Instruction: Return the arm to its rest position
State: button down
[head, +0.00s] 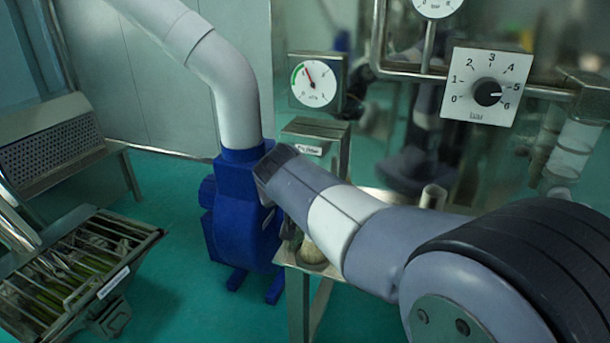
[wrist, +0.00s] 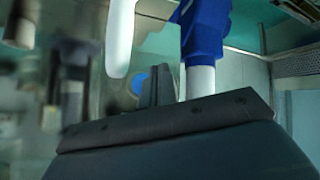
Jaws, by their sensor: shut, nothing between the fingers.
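My arm (head: 330,218) reaches from the lower right of the head view toward the middle, in front of the metal stand. Its far end lies near the blue blower in the picture; whether they touch cannot be told. My gripper does not show clearly in the head view. In the wrist view my gripper (wrist: 157,86) shows as dark, narrow fingers close together above a dark bar. It is shut, with nothing seen between the fingers. The wrist picture appears upside down.
A blue blower (head: 240,205) with a thick white pipe (head: 232,85) stands left of my arm. A pressure gauge (head: 314,84) and a dial panel (head: 487,86) are behind it. A slatted metal tray (head: 125,232) with green items is at left. Green floor (head: 175,265) is open between.

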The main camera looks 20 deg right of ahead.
jog(key=p, duration=0.2)
jog(key=w+d+p, duration=0.1)
jog(key=p, duration=0.1)
jog(key=shift+w+r, duration=0.25)
jog(key=shift+s+a+f+b, duration=0.1)
jog(key=shift+s+a+b, duration=0.5)
jog(key=shift+s, duration=0.2)
jog(key=shift+s+a+f+b, duration=0.1)
jog(key=shift+s+a+b, duration=0.4)
jog(key=shift+s+b, duration=0.25)
jog(key=shift+s+a+f+b, duration=0.1)
jog(key=shift+s+a+b, duration=0.5)
jog(key=shift+s, duration=0.2)
jog(key=shift+d, duration=0.1)
